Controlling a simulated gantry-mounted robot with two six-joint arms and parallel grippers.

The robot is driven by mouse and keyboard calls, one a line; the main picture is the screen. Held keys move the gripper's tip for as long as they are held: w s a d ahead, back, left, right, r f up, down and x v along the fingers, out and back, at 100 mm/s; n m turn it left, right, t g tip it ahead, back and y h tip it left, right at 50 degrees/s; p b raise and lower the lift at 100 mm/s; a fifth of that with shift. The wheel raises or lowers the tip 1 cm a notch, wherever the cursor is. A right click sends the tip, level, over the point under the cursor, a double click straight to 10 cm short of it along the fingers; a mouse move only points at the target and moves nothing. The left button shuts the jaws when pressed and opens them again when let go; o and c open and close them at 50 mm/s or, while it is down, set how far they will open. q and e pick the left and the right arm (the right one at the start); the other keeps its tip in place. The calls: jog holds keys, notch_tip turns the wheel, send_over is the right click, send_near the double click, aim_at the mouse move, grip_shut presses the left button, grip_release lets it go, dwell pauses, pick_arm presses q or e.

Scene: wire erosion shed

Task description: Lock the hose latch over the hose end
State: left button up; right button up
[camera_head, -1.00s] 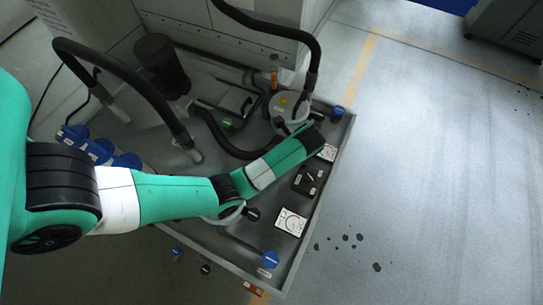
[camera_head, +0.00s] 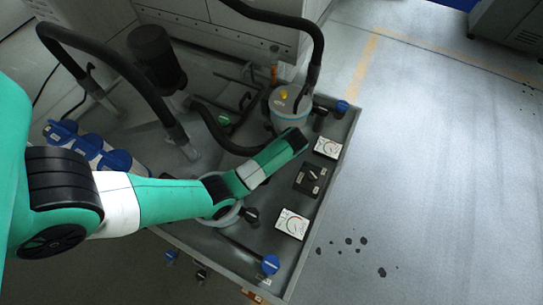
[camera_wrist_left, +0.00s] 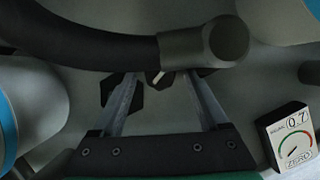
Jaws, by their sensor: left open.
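The black hose (camera_head: 228,144) curves over the grey bench top toward my left arm in the head view; its end is hidden there by my arm. In the left wrist view the hose (camera_wrist_left: 95,48) enters from the upper left and ends in a grey fitting (camera_wrist_left: 205,46) with a round knob-like end. My left gripper (camera_wrist_left: 166,84) is open, its fingertips just below this fitting, with nothing seen held. A small dark part with a pale tip (camera_wrist_left: 154,78) shows between the fingers; I cannot tell if it is the latch. The gripper's fingers are hidden in the head view.
A pale round pot (camera_head: 289,110) stands behind my arm. Dials (camera_head: 292,224), a black switch box (camera_head: 310,178) and blue-capped knobs (camera_head: 270,265) line the bench's right side. The floor on the right is open, with dark spots.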

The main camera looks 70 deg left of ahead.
pick_arm(q)
jog(key=shift+c, duration=0.2)
grip_shut()
jog(key=m+p, duration=0.1)
jog(key=p, duration=0.2)
jog(key=r+m+t+p, duration=0.1)
jog(key=m+p, duration=0.1)
jog(key=p, duration=0.1)
jog(key=shift+s+p, duration=0.2)
jog(key=shift+p, duration=0.2)
jog(key=shift+f+m+t+p, duration=0.15)
jog(key=shift+m+t+p, duration=0.15)
jog(key=shift+m, duration=0.2)
jog(key=shift+f, duration=0.3)
jog(key=shift+o, duration=0.2)
grip_release()
